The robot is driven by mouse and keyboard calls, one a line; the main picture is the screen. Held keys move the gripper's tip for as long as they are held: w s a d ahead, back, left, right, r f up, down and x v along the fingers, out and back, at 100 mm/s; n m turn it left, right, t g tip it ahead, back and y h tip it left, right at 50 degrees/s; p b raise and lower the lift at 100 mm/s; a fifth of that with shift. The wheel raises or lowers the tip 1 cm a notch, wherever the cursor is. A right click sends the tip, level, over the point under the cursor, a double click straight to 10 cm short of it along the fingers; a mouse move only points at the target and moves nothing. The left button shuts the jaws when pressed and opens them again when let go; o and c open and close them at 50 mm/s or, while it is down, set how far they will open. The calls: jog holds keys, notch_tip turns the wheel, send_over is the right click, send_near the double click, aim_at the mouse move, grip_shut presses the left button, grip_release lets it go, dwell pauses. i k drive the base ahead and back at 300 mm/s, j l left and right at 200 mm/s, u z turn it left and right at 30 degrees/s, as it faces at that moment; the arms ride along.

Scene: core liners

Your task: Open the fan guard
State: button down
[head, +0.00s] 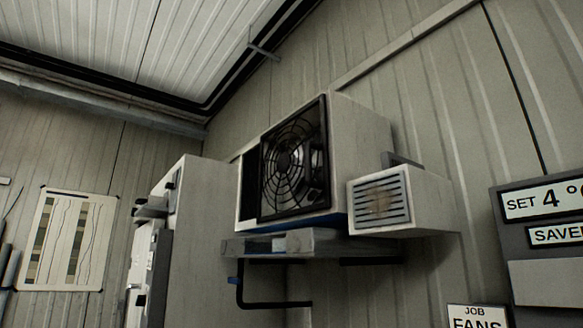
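The fan guard (293,158) is a black square frame with a round wire grille, in the middle of the head view. It is on the front of a white wall-mounted unit (362,135). Fan parts show behind its wires. A dark strip (249,178) lies between the guard's left edge and the unit's left side. I cannot tell from this view whether the guard is flush or slightly ajar. No handle or latch can be made out. My gripper is not in view.
A smaller louvred box (402,201) sits at the unit's right. A grey shelf (345,246) with a dark pipe is below. A tall pale cabinet (205,240) stands to the left. A sign board (545,265) is at the right edge, and a striped chart (68,240) hangs far left.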

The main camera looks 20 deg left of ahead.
aim_at(283, 162)
jog(key=i+j+u, duration=0.2)
jog(key=i+u, duration=0.2)
jog(key=i, duration=0.15)
jog(key=i+u, duration=0.35)
jog(key=i, duration=0.15)
jog(key=i+l+u, duration=0.15)
jog(key=i+u, duration=0.25)
jog(key=i, duration=0.15)
